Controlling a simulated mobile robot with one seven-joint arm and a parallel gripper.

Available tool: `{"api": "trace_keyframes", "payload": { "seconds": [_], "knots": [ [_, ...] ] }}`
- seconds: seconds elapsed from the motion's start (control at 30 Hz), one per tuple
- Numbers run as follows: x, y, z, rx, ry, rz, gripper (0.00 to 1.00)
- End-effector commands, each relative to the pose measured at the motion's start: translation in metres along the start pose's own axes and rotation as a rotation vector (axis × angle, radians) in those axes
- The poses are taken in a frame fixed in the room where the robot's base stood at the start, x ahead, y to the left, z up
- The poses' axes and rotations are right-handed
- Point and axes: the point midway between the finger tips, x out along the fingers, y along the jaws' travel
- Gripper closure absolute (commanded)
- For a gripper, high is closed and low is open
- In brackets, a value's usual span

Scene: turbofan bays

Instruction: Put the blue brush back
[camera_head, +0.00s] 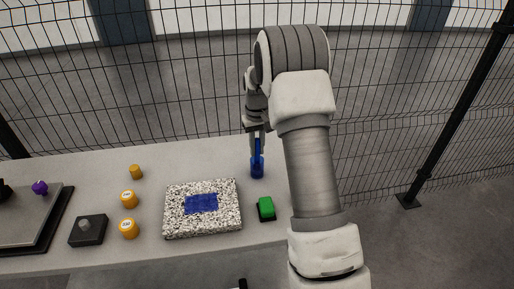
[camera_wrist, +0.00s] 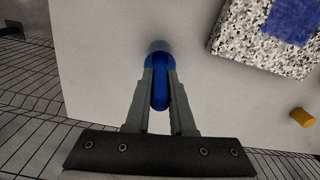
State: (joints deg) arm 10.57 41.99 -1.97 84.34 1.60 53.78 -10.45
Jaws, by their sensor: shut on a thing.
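The blue brush (camera_head: 257,166) is upright at the right part of the grey table, beside the speckled slab. My gripper (camera_head: 257,134) is above it, pointing down, with its fingers closed on the brush's upper part. In the wrist view the brush (camera_wrist: 160,88) lies between the two fingers of my gripper (camera_wrist: 160,76), with a greyish end beyond the fingertips. I cannot tell whether its lower end touches the table.
The speckled slab (camera_head: 173,213) with a blue patch (camera_head: 202,203) lies left of the brush. Several orange pieces (camera_head: 129,199), a dark box (camera_head: 88,230) and a tray (camera_head: 30,220) stand further left. A mesh fence (camera_head: 190,110) runs behind.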

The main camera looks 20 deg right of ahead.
Motion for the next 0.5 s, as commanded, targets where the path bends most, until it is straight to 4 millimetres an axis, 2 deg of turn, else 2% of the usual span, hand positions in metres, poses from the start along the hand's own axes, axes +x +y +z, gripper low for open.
{"api": "trace_keyframes", "payload": {
  "seconds": [0.37,0.4,0.5],
  "knots": [
    [0.0061,0.0,-0.0004,0.0,0.002,0.0,1.0],
    [0.0049,0.0,-0.0005,0.0,0.002,0.0,0.73],
    [0.0047,0.0,-0.0004,0.0,0.002,0.0,0.55]
  ]
}}
